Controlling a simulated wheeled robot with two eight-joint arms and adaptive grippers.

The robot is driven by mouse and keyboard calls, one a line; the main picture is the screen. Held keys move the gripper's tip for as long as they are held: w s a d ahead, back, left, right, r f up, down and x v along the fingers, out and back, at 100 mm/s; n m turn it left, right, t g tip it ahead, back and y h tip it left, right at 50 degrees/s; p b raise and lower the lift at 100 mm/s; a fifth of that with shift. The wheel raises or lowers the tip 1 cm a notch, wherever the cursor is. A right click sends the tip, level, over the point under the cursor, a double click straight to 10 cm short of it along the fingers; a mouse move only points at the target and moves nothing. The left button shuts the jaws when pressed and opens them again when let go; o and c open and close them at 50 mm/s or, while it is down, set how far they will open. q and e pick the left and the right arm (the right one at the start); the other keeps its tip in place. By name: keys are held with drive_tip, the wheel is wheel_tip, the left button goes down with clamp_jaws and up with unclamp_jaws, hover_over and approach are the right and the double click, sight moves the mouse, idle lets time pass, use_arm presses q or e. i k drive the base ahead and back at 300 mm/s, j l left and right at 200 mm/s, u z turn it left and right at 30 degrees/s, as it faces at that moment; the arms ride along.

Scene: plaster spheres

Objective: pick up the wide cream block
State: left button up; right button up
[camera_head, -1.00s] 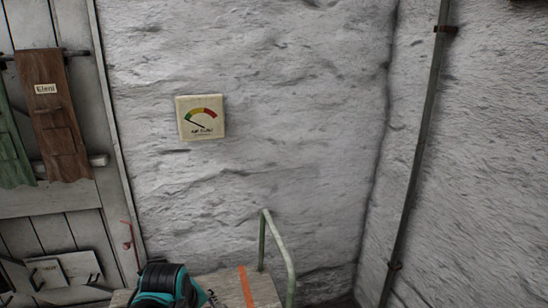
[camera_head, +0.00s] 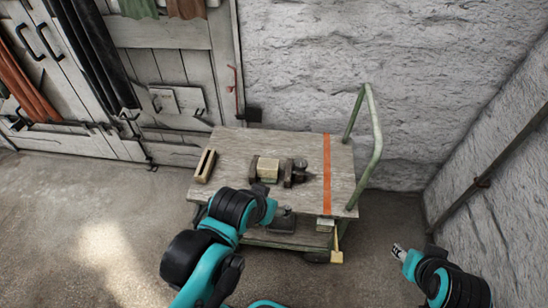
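A wide cream block (camera_head: 268,169) lies on the wooden top of a cart (camera_head: 230,148). Dark metal parts (camera_head: 289,174) stand close on its sides; I cannot tell whether they touch it. My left arm reaches over the cart's front edge, just below the block.
A narrow, slotted tan piece (camera_head: 205,166) lies at the cart top's left. An orange stripe (camera_head: 327,175) crosses the top near the green handle (camera_head: 376,140). Rough white walls stand behind and right. The floor left of the cart is clear.

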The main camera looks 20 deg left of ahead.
sight(266, 168)
drive_tip(key=i+l+u, duration=0.8)
drive_tip(key=l, duration=0.25)
drive_tip(key=k+j, duration=0.05)
